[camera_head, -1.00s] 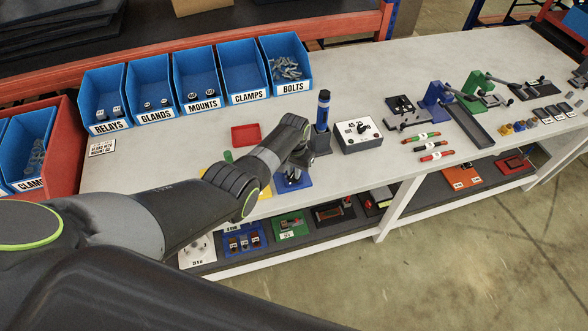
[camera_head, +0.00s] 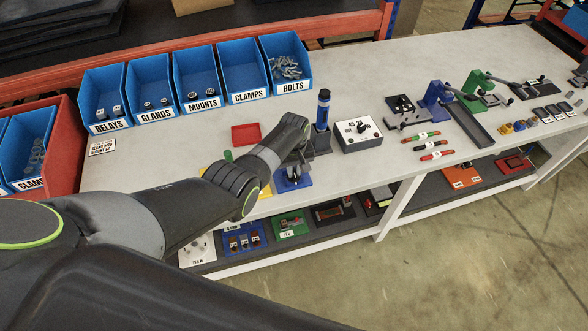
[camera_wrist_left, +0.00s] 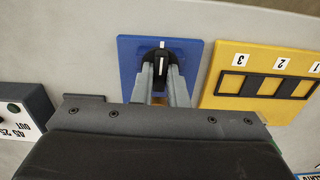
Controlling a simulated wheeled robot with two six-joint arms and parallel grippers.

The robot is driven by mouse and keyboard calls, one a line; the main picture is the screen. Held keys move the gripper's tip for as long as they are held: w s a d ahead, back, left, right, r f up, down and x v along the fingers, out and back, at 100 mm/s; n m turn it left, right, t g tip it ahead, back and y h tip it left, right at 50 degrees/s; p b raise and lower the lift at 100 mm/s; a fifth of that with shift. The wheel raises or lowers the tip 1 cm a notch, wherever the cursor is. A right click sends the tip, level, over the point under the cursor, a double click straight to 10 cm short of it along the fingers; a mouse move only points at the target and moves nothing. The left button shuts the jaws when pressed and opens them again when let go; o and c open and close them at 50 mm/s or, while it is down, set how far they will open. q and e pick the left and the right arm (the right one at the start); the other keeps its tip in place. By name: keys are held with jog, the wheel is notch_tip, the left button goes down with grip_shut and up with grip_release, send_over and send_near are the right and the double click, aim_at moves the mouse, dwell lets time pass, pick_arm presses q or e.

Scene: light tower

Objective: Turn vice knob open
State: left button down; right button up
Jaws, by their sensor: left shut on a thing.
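A black round knob (camera_wrist_left: 161,58) with a white line on it sits on a blue plate (camera_wrist_left: 133,55) in the left wrist view. The white line points nearly straight up in that view. My left gripper (camera_wrist_left: 163,70) has both fingers on the knob, one on each side, and is shut on it. In the head view the blue plate (camera_head: 306,184) lies at the front edge of the bench, and my left gripper (camera_head: 293,172) reaches down over it. The knob is mostly hidden there by the gripper and wrist. My right gripper does not show.
A yellow board with numbered slots (camera_wrist_left: 231,86) lies right beside the blue plate in the wrist view. A white box with a dial (camera_head: 357,135) and a blue-black upright tool (camera_head: 323,110) stand close by. Blue bins (camera_head: 150,88) line the back.

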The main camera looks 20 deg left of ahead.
aim_at(294, 172)
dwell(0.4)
pick_arm(q)
jog(key=c, duration=1.4)
grip_release()
jog(key=shift+c, duration=0.2)
jog(key=shift+r, duration=0.1)
jog(key=shift+r+b, duration=0.3)
jog(key=shift+r, duration=0.45)
notch_tip(294, 172, up, 16)
jog(key=b, duration=0.2)
jog(key=shift+f, duration=0.15)
